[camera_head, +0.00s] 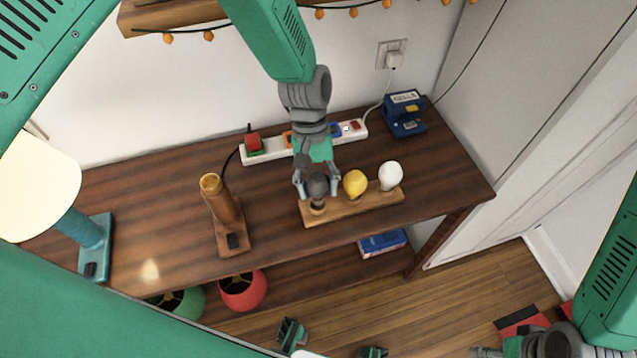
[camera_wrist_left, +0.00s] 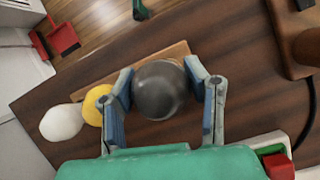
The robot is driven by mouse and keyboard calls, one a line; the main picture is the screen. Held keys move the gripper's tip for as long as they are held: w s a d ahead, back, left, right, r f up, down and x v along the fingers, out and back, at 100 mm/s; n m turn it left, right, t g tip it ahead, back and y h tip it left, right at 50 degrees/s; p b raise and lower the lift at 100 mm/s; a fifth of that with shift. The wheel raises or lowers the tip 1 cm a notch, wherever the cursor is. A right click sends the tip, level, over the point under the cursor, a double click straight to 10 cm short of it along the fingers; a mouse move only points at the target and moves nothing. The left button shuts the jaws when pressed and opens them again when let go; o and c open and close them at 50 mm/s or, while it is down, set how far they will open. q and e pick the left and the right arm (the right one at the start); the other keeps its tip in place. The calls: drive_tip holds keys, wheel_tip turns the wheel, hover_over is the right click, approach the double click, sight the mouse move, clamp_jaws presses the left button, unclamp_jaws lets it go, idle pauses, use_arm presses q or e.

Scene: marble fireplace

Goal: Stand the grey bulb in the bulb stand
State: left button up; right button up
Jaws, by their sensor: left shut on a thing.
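The grey bulb (camera_head: 318,185) is at the left end of the wooden bulb stand (camera_head: 357,211), beside a yellow bulb (camera_head: 355,183) and a white bulb (camera_head: 390,176). My left gripper (camera_head: 317,182) comes down from above and is shut on the grey bulb, one finger on each side. In the left wrist view the grey bulb (camera_wrist_left: 160,90) sits between the fingertips and hides the stand beneath it. The bulb looks upright; whether its base is fully seated cannot be told. My right gripper (camera_head: 486,352) is partly cut off at the bottom edge.
A power strip (camera_head: 273,151) lies behind the stand. A blue device (camera_head: 404,114) stands at the back right. A copper tube on a wooden base (camera_head: 219,197) and a lamp (camera_head: 90,240) stand to the left. The table's front strip is free.

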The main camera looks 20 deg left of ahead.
sight(318, 195)
use_arm(q)
drive_tip(key=shift+f+b, duration=0.85)
drive_tip(key=shift+f, duration=0.65)
drive_tip(key=o, duration=1.2)
drive_tip(key=shift+w+a+r, duration=0.1)
drive_tip(key=shift+w+r, duration=0.05)
drive_tip(key=shift+r, duration=0.1)
drive_tip(key=v, duration=0.7)
